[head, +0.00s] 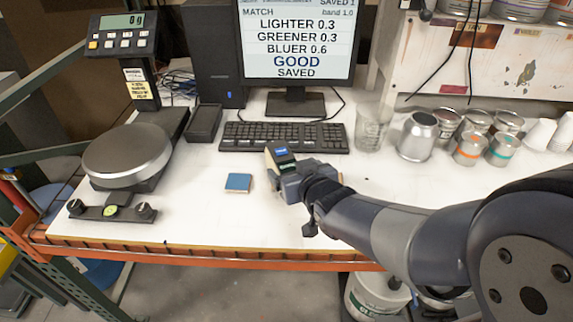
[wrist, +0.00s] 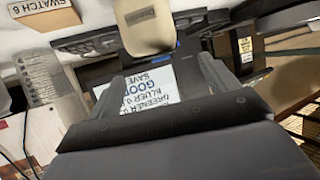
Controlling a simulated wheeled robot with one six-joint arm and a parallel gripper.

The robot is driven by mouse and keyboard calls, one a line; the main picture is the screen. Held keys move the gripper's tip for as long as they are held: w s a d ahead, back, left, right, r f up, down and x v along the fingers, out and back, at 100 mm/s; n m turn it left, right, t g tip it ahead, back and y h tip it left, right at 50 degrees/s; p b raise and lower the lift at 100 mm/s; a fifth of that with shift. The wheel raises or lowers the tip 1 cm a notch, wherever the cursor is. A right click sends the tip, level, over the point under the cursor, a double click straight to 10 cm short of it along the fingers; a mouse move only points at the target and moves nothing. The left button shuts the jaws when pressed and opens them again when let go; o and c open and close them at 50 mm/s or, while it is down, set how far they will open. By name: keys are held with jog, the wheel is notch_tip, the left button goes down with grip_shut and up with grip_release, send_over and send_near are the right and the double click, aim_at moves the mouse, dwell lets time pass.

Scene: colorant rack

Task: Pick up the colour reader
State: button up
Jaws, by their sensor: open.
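The colour reader (head: 281,154), a small upright device with a blue screen, stands on the white bench in front of the keyboard. In the wrist view a pale beige body with lettering, seemingly the reader (wrist: 143,28), shows at the top, beyond my fingertips. My gripper (head: 284,181) is at the reader's near side in the head view and hides its lower part. In the wrist view my gripper (wrist: 168,72) is open, with the monitor showing between its fingers. I cannot tell whether a finger touches the reader.
A blue swatch (head: 238,182) lies left of my gripper. The scale (head: 126,155) stands at the left, the keyboard (head: 284,137) and monitor (head: 297,45) behind. A clear beaker (head: 371,127) and several cans (head: 416,136) are at the right.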

aim_at(283, 156)
jog(key=shift+p+x, duration=0.7)
jog(key=shift+x, duration=3)
jog(key=shift+w+d+r, duration=0.1)
jog(key=shift+r, duration=0.05)
jog(key=c, duration=1.5)
jog(key=shift+r, duration=0.1)
jog(key=shift+c, duration=0.8)
